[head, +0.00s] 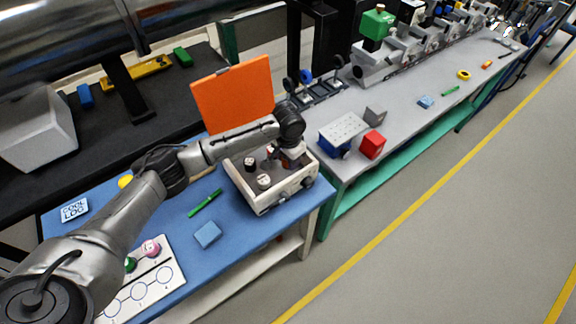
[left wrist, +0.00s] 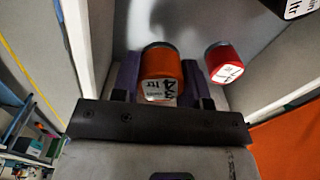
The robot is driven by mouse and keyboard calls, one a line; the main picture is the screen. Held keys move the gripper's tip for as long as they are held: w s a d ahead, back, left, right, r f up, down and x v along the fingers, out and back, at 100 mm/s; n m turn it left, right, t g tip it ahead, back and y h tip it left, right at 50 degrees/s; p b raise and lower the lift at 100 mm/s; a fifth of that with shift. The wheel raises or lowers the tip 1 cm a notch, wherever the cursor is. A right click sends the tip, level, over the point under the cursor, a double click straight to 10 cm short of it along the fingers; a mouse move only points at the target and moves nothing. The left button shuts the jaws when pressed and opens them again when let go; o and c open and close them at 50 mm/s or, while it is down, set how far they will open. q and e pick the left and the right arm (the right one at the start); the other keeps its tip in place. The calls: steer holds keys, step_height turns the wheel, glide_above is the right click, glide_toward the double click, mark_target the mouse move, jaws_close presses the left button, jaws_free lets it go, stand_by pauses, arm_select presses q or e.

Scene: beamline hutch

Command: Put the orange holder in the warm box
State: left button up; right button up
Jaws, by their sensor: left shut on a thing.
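The orange holder (left wrist: 162,72) has a dark rim and a white written label. In the left wrist view it is between the two fingers of my left gripper (left wrist: 160,85), which is shut on it. In the head view my left gripper (head: 291,158) is at the right part of an open white box (head: 288,196), apparently the warm box, with the orange lid (head: 233,94) standing up behind it. A red holder (left wrist: 224,62) stands just right of the fingers in the wrist view. Whether the orange holder touches the box floor is unclear. My right gripper is not in view.
Other capped holders (head: 264,181) stand in the box's left part. A white board with circles (head: 150,284) carries a pink and a green piece. A green pen (head: 205,202) and a blue block (head: 208,234) lie on the blue table. A red cube (head: 372,145) is on the grey bench.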

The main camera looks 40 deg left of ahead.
arm_select(q)
step_height(320, 180, down, 4)
steer(key=shift+r, duration=0.25)
steer(key=shift+f, duration=0.15)
steer(key=o, duration=0.9)
steer(key=shift+f, duration=0.1)
steer(key=shift+o, duration=0.2)
steer(key=shift+r+b, duration=0.25)
steer(key=shift+b, duration=0.05)
step_height(320, 180, up, 11)
steer(key=shift+f+p, duration=0.1)
steer(key=shift+p, duration=0.8)
steer(key=shift+r, duration=0.6)
